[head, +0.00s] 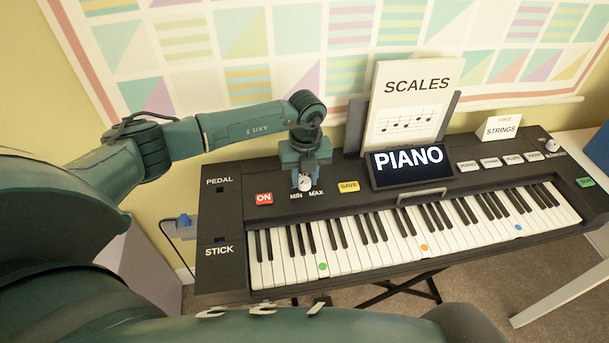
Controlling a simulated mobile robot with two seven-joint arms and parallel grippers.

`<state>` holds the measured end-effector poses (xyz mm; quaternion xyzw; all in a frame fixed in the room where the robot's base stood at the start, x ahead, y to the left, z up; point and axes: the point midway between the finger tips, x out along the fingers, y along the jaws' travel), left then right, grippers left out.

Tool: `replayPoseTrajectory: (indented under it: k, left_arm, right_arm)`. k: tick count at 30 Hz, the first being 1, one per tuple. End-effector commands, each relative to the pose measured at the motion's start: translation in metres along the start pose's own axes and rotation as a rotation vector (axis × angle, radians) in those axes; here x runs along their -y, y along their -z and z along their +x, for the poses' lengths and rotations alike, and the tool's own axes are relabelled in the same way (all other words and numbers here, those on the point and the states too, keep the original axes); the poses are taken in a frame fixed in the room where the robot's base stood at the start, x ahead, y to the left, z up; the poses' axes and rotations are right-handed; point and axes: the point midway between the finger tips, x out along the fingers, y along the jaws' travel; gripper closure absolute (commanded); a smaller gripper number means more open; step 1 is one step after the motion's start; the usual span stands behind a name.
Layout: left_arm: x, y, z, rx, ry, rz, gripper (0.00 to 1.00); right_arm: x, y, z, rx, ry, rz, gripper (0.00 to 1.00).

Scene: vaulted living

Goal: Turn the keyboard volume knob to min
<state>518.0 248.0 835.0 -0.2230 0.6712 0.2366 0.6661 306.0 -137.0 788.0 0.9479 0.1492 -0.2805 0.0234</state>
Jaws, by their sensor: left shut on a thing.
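The black keyboard (223,236) stands across the middle of the head view. Its white volume knob (305,184) sits at the left of the panel, between the red ON button and the yellow SAVE button. The labels MIN and MAX are printed just in front of it. My left gripper (305,178) reaches in from the left, points down over the knob and is shut on it. The fingers hide the back of the knob, and I cannot read where its pointer stands. My right gripper is not in view.
A red ON button (264,198) and a yellow SAVE button (349,186) flank the knob closely. A PIANO screen (408,165) and a SCALES sheet (410,103) stand to the right. A STRINGS card (499,128) stands farther right. The wall is close behind.

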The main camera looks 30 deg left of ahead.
Motion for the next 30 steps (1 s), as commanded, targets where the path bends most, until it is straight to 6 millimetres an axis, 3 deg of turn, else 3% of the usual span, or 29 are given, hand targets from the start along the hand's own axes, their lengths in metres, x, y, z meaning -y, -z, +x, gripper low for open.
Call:
replayPoseTrajectory:
  k: [8,17,23,30]
  left_arm:
    - [0.0,-0.001,-0.001,0.002,0.001,-0.001,0.48]
    - [0.0,-0.001,-0.003,0.001,0.001,0.0,0.48]
    - [0.0,-0.001,-0.031,0.005,0.003,0.002,0.48]
    - [0.0,-0.001,-0.085,0.005,0.004,0.0,0.48]
  right_arm:
    - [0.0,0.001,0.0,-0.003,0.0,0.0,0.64]
    - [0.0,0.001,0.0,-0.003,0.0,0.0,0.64]
    - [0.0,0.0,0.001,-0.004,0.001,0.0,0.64]
    - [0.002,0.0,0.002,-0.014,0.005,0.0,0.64]
